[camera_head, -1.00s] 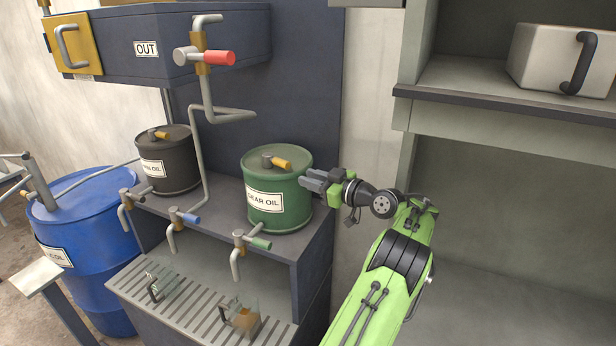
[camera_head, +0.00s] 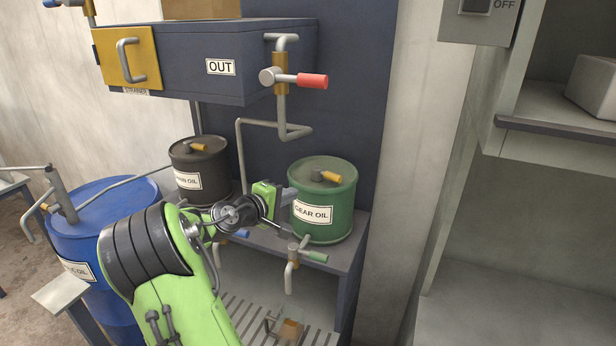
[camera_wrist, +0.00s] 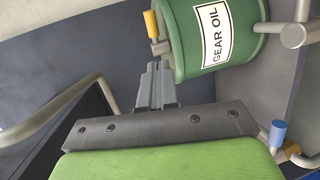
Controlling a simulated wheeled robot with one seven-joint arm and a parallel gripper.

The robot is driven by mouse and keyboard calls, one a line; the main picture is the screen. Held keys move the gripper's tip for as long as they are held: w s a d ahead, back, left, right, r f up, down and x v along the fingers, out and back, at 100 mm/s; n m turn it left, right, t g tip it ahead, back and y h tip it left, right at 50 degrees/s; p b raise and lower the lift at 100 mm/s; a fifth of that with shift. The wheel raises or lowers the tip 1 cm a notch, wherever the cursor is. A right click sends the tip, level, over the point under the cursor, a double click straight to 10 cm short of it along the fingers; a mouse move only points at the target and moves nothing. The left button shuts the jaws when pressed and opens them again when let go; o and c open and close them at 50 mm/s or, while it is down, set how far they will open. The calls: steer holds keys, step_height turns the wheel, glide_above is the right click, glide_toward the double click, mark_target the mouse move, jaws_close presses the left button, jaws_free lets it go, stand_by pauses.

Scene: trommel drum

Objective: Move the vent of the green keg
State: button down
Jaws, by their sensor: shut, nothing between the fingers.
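The green keg (camera_head: 336,205) labelled GEAR OIL stands on the dark shelf, and it fills the top of the wrist view (camera_wrist: 190,50). Its vent, a small yellow lever (camera_head: 331,177) on a grey stub, sits on the lid. The lever points right in the head view. In the wrist view the vent lever (camera_wrist: 151,24) lies just beyond my fingertips. My gripper (camera_head: 291,194) is at the left side of the keg, near its upper rim. Its fingers (camera_wrist: 155,68) are shut and empty. I cannot tell whether they touch the keg.
A dark keg (camera_head: 203,165) stands left of the green one. A bent grey pipe (camera_head: 240,150) runs behind my gripper. The OUT box with a red-handled valve (camera_head: 312,81) hangs above. A green-handled tap (camera_head: 316,257) is below the keg. A blue drum (camera_head: 110,215) stands left.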

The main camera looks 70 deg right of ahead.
mark_target(332, 177)
steer(key=x, duration=0.4)
steer(key=r+p+x, duration=0.1)
steer(key=x, duration=0.3)
steer(key=s+p+x, duration=0.1)
steer(key=x, duration=0.4)
steer(key=shift+s+r, duration=0.15)
steer(key=shift+d+f+p, duration=0.2)
steer(key=shift+d+p, duration=0.1)
steer(key=shift+d, duration=0.2)
steer(key=shift+s, duration=0.15)
steer(key=shift+s+d+n+t+h+b, duration=0.2)
steer(key=shift+s+n+t+h+b, duration=0.15)
steer(key=shift+n+t, duration=0.25)
steer(key=shift+s+d+t+b, duration=0.25)
steer(key=shift+s+t+b, duration=0.05)
steer(key=shift+s+b, duration=0.05)
